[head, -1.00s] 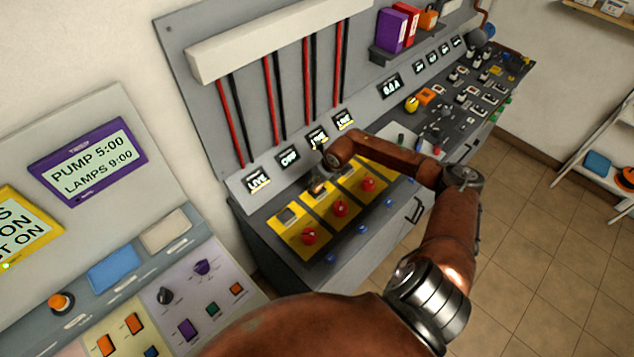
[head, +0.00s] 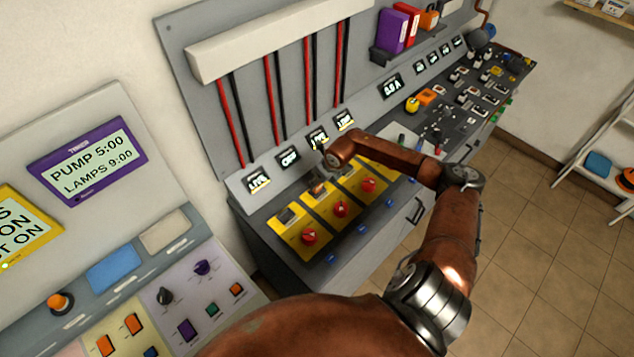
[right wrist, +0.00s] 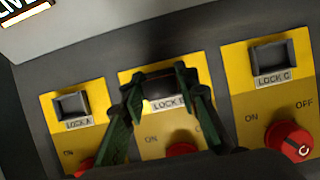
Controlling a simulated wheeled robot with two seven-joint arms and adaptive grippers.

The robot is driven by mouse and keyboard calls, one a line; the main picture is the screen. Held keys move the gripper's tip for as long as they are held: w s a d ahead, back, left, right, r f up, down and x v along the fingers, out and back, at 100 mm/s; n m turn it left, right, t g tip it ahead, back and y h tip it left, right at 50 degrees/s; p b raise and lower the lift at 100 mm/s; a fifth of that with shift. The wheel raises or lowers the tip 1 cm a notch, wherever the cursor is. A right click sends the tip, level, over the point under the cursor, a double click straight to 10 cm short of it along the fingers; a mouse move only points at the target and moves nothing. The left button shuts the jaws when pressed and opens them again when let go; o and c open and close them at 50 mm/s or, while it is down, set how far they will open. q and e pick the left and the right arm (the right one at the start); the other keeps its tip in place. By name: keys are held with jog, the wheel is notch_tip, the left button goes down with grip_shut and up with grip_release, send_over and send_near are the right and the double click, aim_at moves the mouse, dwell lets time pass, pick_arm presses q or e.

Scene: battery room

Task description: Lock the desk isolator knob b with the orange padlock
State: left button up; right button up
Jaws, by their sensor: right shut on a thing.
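Isolator knob b (head: 340,208) is the middle of three red knobs on yellow plates. In the right wrist view its red top (right wrist: 181,150) is mostly hidden behind my right gripper. My right gripper (right wrist: 163,84) stands over the middle plate at the LOCK B label (right wrist: 168,104). Its dark green fingers are on either side of a dark block (right wrist: 158,87) at the lock B slot. I cannot tell whether this block is a separate part. I cannot clearly make out an orange padlock in either view. My left gripper is not in view.
Lock A's slot (right wrist: 72,105) is left of the gripper and lock C's slot (right wrist: 270,55) is right. Red knob C (right wrist: 288,141) is near. An orange object (head: 428,19) stands on the shelf by the binders; another orange block (head: 425,96) is on the desk.

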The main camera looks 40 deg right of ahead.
jog(key=shift+f+b, duration=0.45)
jog(key=shift+f, duration=0.15)
jog(key=o, duration=0.9)
jog(key=shift+o, duration=0.2)
jog(key=shift+r, duration=0.1)
jog(key=shift+p+v, duration=1.75)
jog(key=shift+v, duration=0.45)
jog(key=p+v, duration=0.4)
jog(key=v, duration=0.2)
jog(key=shift+r, duration=0.25)
